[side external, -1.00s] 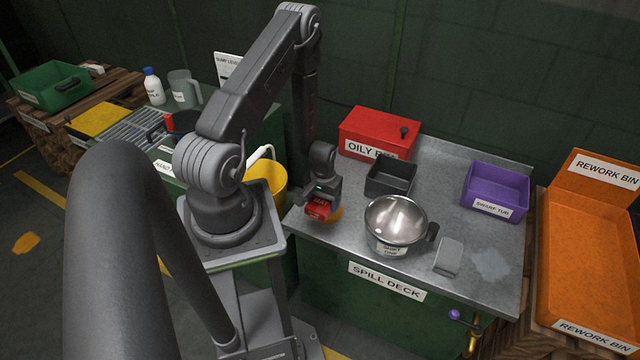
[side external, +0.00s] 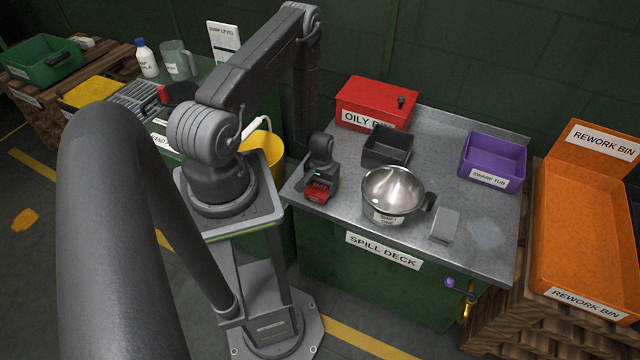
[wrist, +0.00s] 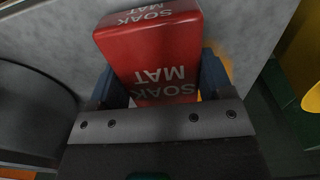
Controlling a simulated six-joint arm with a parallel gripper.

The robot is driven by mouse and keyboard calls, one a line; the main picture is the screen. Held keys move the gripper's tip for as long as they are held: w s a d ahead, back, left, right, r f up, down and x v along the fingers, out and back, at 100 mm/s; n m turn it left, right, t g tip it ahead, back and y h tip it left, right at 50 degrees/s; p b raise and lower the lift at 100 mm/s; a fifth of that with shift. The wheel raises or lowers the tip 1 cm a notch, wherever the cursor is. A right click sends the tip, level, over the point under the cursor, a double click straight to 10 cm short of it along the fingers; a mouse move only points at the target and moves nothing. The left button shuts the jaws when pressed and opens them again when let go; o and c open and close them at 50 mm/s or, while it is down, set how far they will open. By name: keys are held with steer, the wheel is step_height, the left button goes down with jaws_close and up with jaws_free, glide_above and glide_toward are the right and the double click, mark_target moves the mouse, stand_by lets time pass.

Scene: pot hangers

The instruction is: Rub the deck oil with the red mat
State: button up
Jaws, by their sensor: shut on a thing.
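My gripper (side external: 318,184) is shut on the red mat (side external: 317,192), a block lettered SOAK MAT. It is low over the left end of the spill deck (side external: 465,260); I cannot tell for sure whether the mat touches the deck. In the wrist view the mat (wrist: 158,50) sits between the blue fingers, its lettering upside down. A small faint orange patch, looking like the oil (wrist: 224,62), shows beside the right finger. In the side view the oil is not visible near the gripper.
A steel pot (side external: 392,190) stands close to the right of my gripper. Behind are a dark open box (side external: 387,148) and the red oily bin (side external: 375,103). A grey block (side external: 445,225), a pale patch (side external: 487,235) and a purple tub (side external: 492,160) lie further right.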

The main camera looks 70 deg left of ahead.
steer(key=shift+w+a+f, duration=0.25)
steer(key=shift+w+a, duration=0.3)
steer(key=shift+a, duration=0.05)
steer(key=shift+w+a+f, duration=0.2)
steer(key=shift+w+a, duration=0.35)
steer(key=shift+w+a+r, duration=0.1)
steer(key=shift+w+a, duration=2.55)
steer(key=shift+s+a, duration=0.7)
steer(key=shift+a, duration=0.1)
steer(key=shift+s+d, duration=0.3)
steer(key=shift+d, duration=0.15)
steer(key=shift+s+d, duration=3.95)
steer(key=shift+s, duration=0.05)
steer(key=shift+s+a, duration=0.5)
steer(key=shift+a, duration=0.15)
steer(key=shift+w+a, duration=0.15)
steer(key=shift+a, duration=0.15)
steer(key=shift+w+a, duration=4)
steer(key=shift+w, duration=0.05)
steer(key=shift+r, duration=4.1)
